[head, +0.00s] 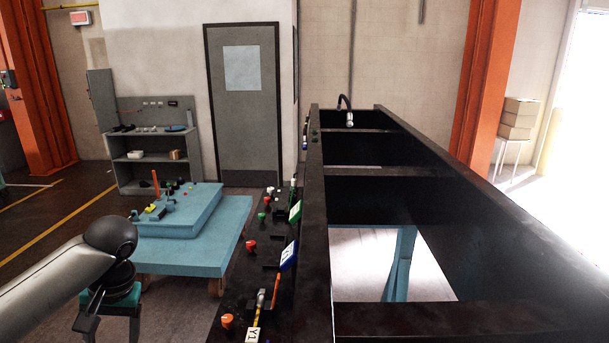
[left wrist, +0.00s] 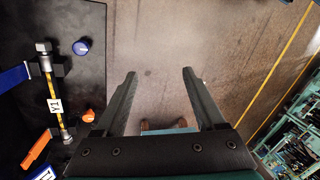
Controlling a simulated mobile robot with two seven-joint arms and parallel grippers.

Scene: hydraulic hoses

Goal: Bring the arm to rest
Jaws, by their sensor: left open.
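My left arm comes in from the left in the head view, with its gripper (head: 110,322) pointing down, partly cut off by the bottom edge. In the left wrist view the two fingers of my left gripper (left wrist: 158,75) are apart with nothing between them, over bare floor. The gripper is to the left of the black hose panel (head: 232,290) and apart from it. A yellow hose with a Y1 label (head: 253,334) lies on that panel; it also shows in the left wrist view (left wrist: 52,90). My right gripper is not in view.
A blue platform (head: 205,262) with a raised block stands beyond my left gripper. Orange and red knobs (head: 227,321) stick up from the panel. A large black frame (head: 316,220) fills the right side. A grey shelf (head: 150,175) stands at the back left.

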